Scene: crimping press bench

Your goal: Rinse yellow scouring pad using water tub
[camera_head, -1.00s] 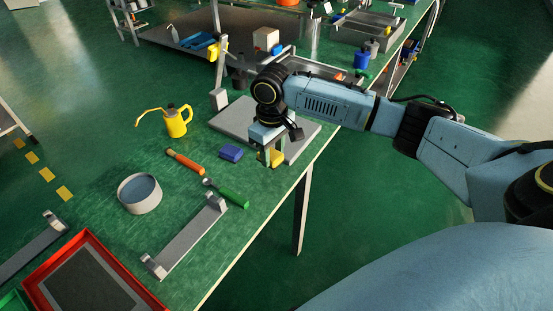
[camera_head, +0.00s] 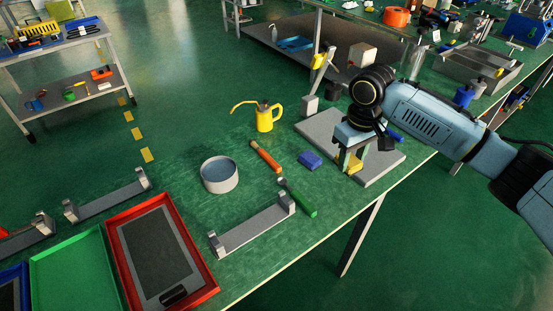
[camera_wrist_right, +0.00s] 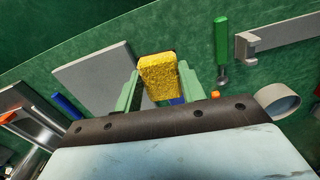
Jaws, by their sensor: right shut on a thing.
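The yellow scouring pad (camera_wrist_right: 160,77) is held between the two green fingers of my right gripper (camera_wrist_right: 158,88) in the right wrist view. In the head view the right gripper (camera_head: 349,160) is over the grey plate at the right part of the bench, with the pad (camera_head: 355,164) partly hidden by a finger. The water tub (camera_head: 219,174) is a round grey bowl with bluish water, standing on the green bench top to the left of the gripper. Its rim also shows at the right of the right wrist view (camera_wrist_right: 279,99). My left gripper is not in view.
A yellow oil can (camera_head: 265,118) stands behind. A grey bracket (camera_head: 252,229) and red tray (camera_head: 206,280) are in front.

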